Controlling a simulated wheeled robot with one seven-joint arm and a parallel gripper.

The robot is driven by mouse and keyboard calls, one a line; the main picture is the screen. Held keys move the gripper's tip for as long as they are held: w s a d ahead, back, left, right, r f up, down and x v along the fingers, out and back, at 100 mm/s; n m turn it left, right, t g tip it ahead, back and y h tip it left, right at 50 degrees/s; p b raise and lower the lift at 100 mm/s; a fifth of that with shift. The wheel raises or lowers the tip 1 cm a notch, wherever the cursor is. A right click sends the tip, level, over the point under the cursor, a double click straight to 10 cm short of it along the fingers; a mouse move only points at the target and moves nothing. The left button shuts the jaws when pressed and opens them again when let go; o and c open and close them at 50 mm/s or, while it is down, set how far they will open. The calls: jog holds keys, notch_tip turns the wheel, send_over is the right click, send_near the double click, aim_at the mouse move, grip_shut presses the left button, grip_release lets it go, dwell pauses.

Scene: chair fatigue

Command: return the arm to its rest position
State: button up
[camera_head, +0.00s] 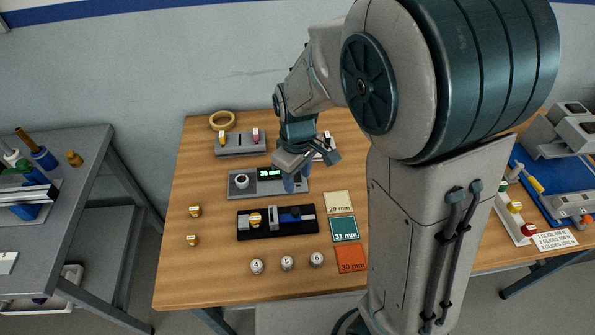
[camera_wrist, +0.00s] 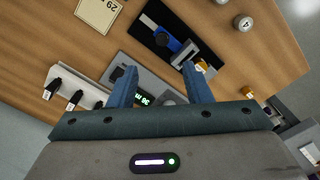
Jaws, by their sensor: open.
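My gripper (camera_head: 292,185) hangs over the grey device with a green display (camera_head: 269,174), at the back middle of the wooden table (camera_head: 195,270). In the wrist view my gripper (camera_wrist: 160,75) shows two blue fingers spread apart with nothing between them. My arm rises from the right side of the head view and bends down to the left to reach this spot. I cannot tell how far above the device the fingertips are.
A black fixture (camera_head: 280,228) stands in front of the device. Cards (camera_head: 344,229) lie to its right, and several numbered knobs (camera_head: 287,263) stand in front. A grey bench (camera_head: 85,150) is at left, a blue mat (camera_head: 545,170) at right.

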jog(key=shift+r, duration=0.45)
dwell(0.3)
jog(key=s+d+r+m+t, duration=0.3)
jog(key=s+d+r+m, duration=0.6)
jog(key=s+d+r, duration=0.1)
jog(key=shift+s+d+r+m, duration=0.2)
jog(key=shift+s+d+m, duration=0.1)
jog(key=shift+s+d, duration=0.65)
